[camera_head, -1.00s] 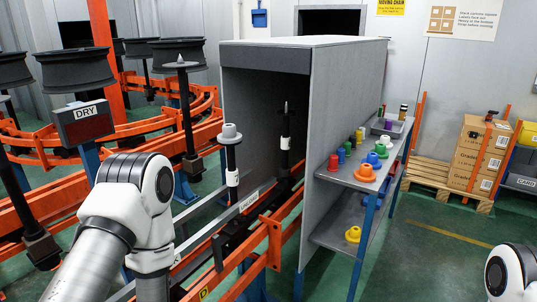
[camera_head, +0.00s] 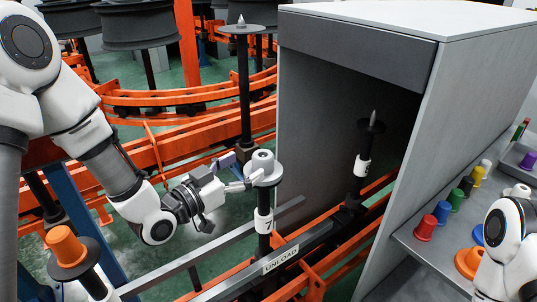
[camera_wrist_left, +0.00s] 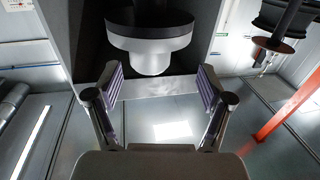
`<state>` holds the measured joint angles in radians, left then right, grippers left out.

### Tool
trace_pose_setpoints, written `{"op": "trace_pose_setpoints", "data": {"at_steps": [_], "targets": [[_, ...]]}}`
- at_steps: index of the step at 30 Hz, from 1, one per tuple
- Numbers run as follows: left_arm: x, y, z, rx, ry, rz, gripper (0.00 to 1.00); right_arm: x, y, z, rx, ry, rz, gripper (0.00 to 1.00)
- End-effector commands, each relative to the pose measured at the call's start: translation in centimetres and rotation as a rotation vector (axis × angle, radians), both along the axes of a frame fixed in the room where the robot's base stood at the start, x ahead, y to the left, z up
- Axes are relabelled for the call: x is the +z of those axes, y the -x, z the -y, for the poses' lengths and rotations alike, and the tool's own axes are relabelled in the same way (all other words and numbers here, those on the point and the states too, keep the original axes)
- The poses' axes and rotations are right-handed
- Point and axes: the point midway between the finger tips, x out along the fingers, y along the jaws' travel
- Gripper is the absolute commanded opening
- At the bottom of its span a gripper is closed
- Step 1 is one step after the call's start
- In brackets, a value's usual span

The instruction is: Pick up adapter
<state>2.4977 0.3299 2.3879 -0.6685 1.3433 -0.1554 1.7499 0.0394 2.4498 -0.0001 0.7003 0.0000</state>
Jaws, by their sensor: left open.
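A light grey adapter (camera_head: 263,168) sits on top of the black spindle (camera_head: 264,215) with the white "7" label, in front of the grey booth. My left gripper (camera_head: 236,174) is open and reaches in from the left, its fingertips close to the adapter's left side. In the left wrist view, the adapter (camera_wrist_left: 152,52) appears small end down, just beyond the gap between the open fingers (camera_wrist_left: 158,88). The fingers do not visibly close on it, and I cannot tell if one touches it. My right gripper is not in view; part of my right arm shows at lower right.
The grey booth (camera_head: 410,110) stands right behind the spindle, with another spindle (camera_head: 362,165) inside. Orange rails (camera_head: 140,160) run on the left. An orange adapter (camera_head: 66,246) tops a spindle at lower left. Coloured adapters stand on the shelf (camera_head: 430,240) at right.

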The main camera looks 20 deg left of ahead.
Motion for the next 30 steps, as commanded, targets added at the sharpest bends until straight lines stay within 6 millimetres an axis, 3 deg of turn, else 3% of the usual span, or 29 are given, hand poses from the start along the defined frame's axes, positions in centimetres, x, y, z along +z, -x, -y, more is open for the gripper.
{"op": "trace_pose_setpoints", "data": {"at_steps": [12, 18, 19, 20, 24, 25, 30], "targets": [[0.3, -5.4, 2.9, -0.003, -0.001, -0.002, 0.80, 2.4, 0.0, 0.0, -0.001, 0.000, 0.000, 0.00], [0.2, -5.6, 3.0, -0.002, 0.001, 0.000, 0.80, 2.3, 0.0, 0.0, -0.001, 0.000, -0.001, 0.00], [0.2, -5.6, 3.0, -0.002, 0.001, 0.000, 0.77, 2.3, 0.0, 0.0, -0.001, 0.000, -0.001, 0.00], [0.2, -5.6, 3.0, -0.002, 0.001, 0.000, 0.66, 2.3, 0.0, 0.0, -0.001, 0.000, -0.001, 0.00], [0.2, -5.6, 3.0, -0.002, 0.000, -0.001, 0.16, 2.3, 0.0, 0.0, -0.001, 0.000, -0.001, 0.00], [0.2, -5.6, 2.9, -0.002, 0.000, -0.001, 0.11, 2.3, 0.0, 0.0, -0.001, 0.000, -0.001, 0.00], [0.1, -5.6, 2.9, -0.002, 0.000, -0.001, 0.10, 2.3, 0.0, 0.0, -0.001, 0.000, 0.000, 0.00]]}}
